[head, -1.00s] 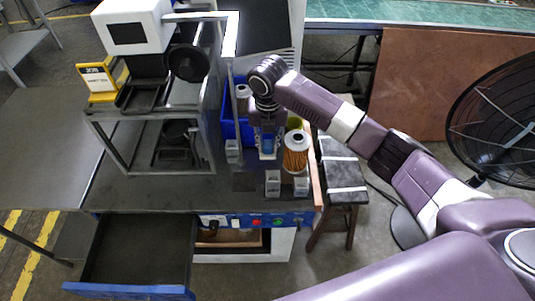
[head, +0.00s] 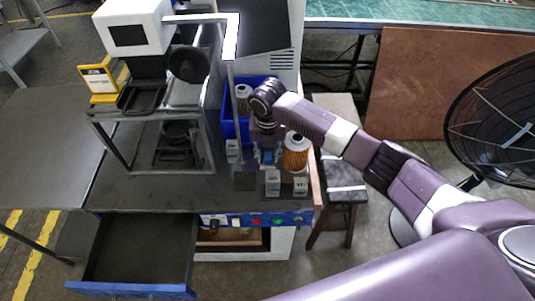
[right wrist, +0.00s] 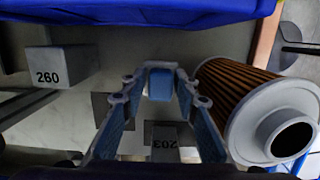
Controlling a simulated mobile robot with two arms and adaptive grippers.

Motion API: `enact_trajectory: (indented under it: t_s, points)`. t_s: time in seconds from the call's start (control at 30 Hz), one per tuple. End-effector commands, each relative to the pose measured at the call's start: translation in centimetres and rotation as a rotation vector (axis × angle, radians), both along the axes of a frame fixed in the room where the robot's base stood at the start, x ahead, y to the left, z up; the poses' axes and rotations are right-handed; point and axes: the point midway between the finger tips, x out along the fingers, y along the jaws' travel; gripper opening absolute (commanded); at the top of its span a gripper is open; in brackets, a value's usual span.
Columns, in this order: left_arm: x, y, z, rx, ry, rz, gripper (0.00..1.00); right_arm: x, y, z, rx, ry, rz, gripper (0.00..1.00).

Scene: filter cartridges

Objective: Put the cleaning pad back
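My right gripper (head: 267,164) is low over the front right of the worktable, between the pleated filter and the small blocks. In the right wrist view its blue-padded fingers (right wrist: 160,112) stand apart, with table surface showing between them and nothing clearly held. A flat dark square (head: 244,181) lies on the table left of the gripper; it also shows in the right wrist view (right wrist: 105,108). I cannot tell whether it is the cleaning pad. A block marked 203 (right wrist: 168,152) shows between the fingers. My left gripper is out of view.
An orange pleated filter (head: 296,154) stands close to the right of the gripper. A block marked 260 (right wrist: 62,68) and a blue bin (head: 228,128) are near. A metal frame (head: 208,140) is on the left. A drawer (head: 135,255) is open in front.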

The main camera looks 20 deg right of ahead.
Motion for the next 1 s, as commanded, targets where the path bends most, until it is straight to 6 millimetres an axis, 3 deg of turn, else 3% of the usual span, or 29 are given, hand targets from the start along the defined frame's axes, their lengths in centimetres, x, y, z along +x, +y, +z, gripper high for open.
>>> enact_trajectory:
  t_s: [0.27, 0.73, 1.0]
  points:
    - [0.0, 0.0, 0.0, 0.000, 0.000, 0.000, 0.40, 0.0, 0.0, 0.5, 0.000, 0.000, 0.000, 0.28]
    - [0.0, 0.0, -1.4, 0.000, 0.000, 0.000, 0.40, -1.0, 0.3, 9.5, 0.000, -0.004, 0.000, 0.28]
    - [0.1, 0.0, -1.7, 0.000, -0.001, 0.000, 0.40, -1.3, 0.4, 12.1, 0.000, 0.000, -0.001, 0.28]
